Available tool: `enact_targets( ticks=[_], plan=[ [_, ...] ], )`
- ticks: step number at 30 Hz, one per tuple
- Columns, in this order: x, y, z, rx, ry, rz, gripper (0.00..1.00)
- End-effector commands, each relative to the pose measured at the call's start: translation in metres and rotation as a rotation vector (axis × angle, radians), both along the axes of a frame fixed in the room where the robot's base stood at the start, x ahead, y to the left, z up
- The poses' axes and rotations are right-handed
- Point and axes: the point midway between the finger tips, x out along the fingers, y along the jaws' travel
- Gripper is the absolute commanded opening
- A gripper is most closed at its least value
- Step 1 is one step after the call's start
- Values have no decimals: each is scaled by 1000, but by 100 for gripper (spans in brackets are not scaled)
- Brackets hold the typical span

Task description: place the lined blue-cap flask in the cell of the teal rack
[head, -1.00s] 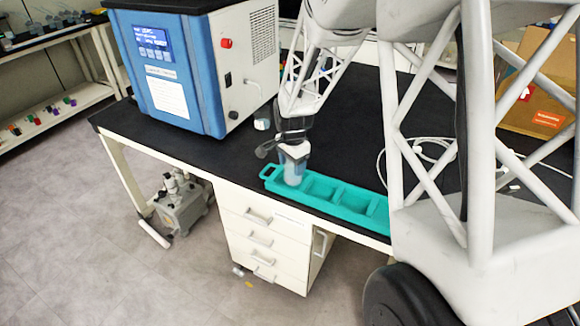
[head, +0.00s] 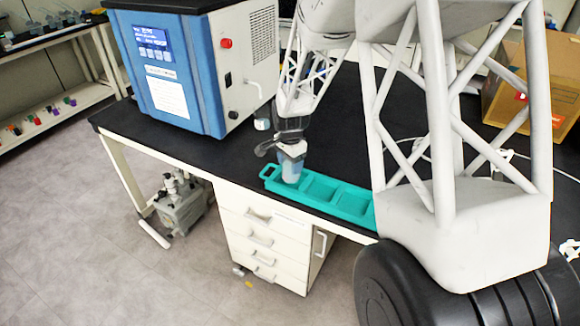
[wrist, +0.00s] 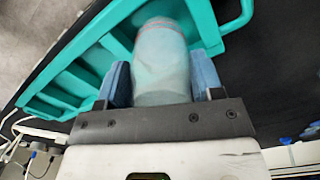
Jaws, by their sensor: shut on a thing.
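The flask (head: 290,172) is a pale translucent vessel held upright by my gripper (head: 291,155) at the left end of the teal rack (head: 345,201). In the wrist view the flask (wrist: 163,62) sits between the two blue fingers of my gripper (wrist: 162,82), with a reddish line near its far end. The gripper is shut on it. The flask's lower end is at or in the rack's leftmost cell; I cannot tell whether it touches the cell floor. The cap is hidden by the gripper. The rack's other cells look empty, and its loop handle is at the left end.
A blue and white freeze dryer (head: 185,75) stands on the black bench (head: 215,150) left of the rack. A small jar (head: 262,120) stands beside it. A cardboard box (head: 530,85) is at the right. The bench's front edge runs close to the rack.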

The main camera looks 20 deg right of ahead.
Motion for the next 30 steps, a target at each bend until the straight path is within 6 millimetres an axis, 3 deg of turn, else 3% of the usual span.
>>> enact_targets(
  ticks=[6, 20, 21, 26, 30],
  plan=[
    [0, 0, -17, 0, 0, 0, 33],
    [0, 0, -20, 0, 0, 0, 33],
    [0, 0, -21, 0, 0, 0, 64],
    [0, 0, -20, 0, 0, 0, 86],
    [0, 0, -20, 0, 0, 0, 86]
  ],
)
